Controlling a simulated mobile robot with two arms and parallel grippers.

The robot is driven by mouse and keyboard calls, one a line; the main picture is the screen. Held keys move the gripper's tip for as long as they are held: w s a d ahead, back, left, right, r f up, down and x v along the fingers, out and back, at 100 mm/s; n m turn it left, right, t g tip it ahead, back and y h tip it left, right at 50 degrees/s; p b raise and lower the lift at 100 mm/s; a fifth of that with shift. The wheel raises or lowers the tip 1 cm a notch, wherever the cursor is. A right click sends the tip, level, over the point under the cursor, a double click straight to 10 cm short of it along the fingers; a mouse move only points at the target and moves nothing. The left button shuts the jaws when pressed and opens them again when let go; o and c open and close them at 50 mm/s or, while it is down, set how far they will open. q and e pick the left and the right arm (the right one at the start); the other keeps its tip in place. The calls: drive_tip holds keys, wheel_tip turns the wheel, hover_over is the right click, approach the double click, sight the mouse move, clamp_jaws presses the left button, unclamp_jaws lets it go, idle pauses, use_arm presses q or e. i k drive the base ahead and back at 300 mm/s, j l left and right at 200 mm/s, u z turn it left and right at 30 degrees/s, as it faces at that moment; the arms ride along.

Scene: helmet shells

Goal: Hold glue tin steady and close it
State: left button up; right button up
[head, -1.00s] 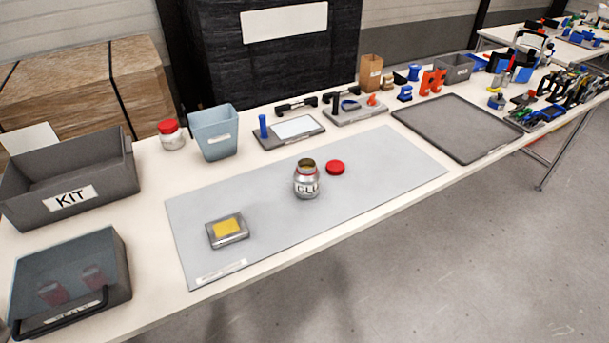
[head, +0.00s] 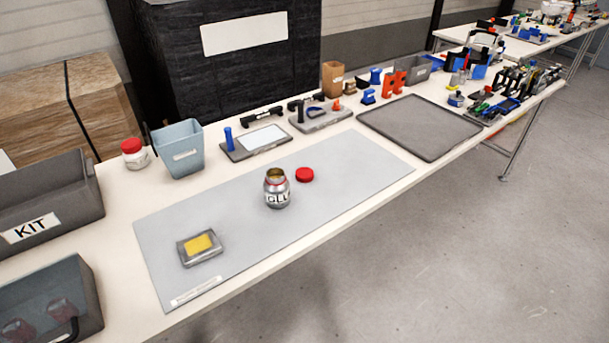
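Neither of my grippers is in the head view.
A tray with a yellow pad (head: 200,245) lies at the mat's left. A KIT bin (head: 70,205), a clear-lidded box (head: 85,290), a blue-grey bin (head: 180,160) and a red-capped jar (head: 134,155) stand left. An empty dark tray (head: 420,125) lies right. The mat's front is clear.

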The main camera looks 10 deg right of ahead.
sight(276, 184)
drive_tip(key=l+u, duration=0.1)
drive_tip(key=u, duration=0.35)
drive_tip(key=l+u, duration=0.1)
drive_tip(key=u, duration=0.35)
drive_tip(key=l+u, duration=0.25)
drive_tip(key=l, duration=0.2)
drive_tip(key=k+l+u, duration=0.15)
drive_tip(key=l+u, duration=0.15)
drive_tip(key=l, duration=0.15)
drive_tip(key=k+l+u, duration=0.25)
drive_tip(key=l, duration=0.15)
drive_tip(key=k+l+u, duration=0.1)
drive_tip(key=l+u, duration=0.15)
drive_tip(key=l, duration=0.15)
drive_tip(key=k+l, duration=0.25)
drive_tip(key=l, duration=0.25)
drive_tip(key=k+l+u, duration=0.1)
drive_tip(key=k+l, duration=0.15)
drive_tip(key=l, duration=0.2)
drive_tip(key=k+l, duration=0.3)
drive_tip(key=l, duration=0.2)
drive_tip(key=k+l, duration=0.25)
drive_tip(key=l, duration=0.2)
drive_tip(key=u, duration=0.05)
